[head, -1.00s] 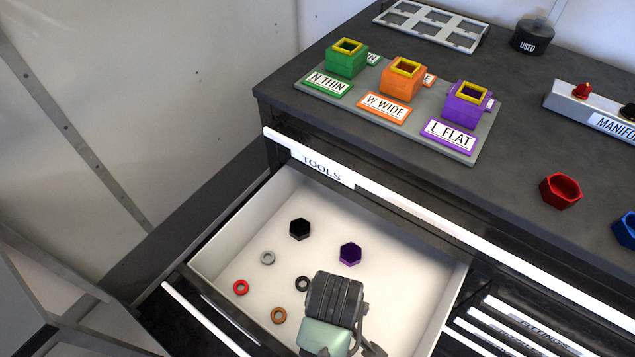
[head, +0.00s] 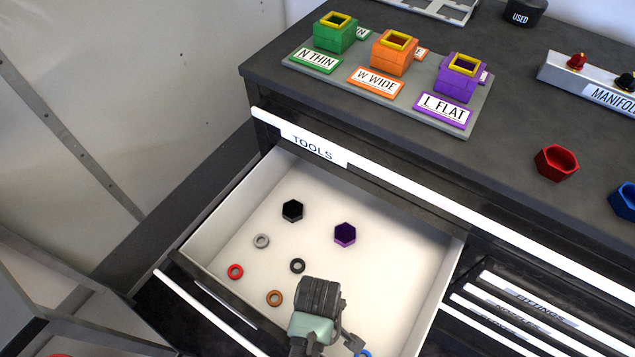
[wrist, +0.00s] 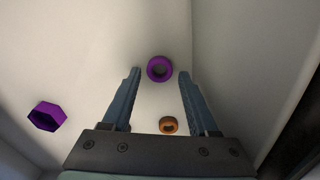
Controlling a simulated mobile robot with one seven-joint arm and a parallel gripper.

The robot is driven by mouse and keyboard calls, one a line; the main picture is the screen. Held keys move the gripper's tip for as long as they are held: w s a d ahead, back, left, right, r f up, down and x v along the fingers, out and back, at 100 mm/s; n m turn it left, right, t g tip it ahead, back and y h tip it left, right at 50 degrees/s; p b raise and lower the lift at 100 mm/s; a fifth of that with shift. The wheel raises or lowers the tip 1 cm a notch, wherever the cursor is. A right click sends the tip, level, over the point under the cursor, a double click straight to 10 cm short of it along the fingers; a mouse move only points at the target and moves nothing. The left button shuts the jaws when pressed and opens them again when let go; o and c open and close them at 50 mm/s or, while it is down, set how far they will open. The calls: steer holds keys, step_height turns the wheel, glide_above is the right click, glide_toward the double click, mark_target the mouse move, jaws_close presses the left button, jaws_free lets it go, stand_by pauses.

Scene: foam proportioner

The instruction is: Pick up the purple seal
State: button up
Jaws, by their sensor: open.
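The purple seal (wrist: 153,77) is a round purple ring on the white drawer floor in the wrist view. My gripper (wrist: 160,73) is open, its two fingers pointing toward the seal, which appears in the gap between the fingertips. I cannot tell how far above the seal they are; nothing is held. In the head view my wrist is over the front part of the drawer, the fingertips are mostly hidden, and the seal does not show.
The open TOOLS drawer (head: 222,222) also holds a purple hexagonal piece (head: 345,235), a black hexagonal piece (head: 292,210), and grey, red, black, brown (head: 274,298) and blue rings. Drawer walls rise around them. The worktop behind carries a labelled board (head: 480,115) and a red hexagonal cup (head: 556,162).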

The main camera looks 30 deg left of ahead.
step_height(320, 180, down, 2)
steer(key=shift+f, duration=0.1)
jaws_close()
steer(key=shift+r, duration=0.2)
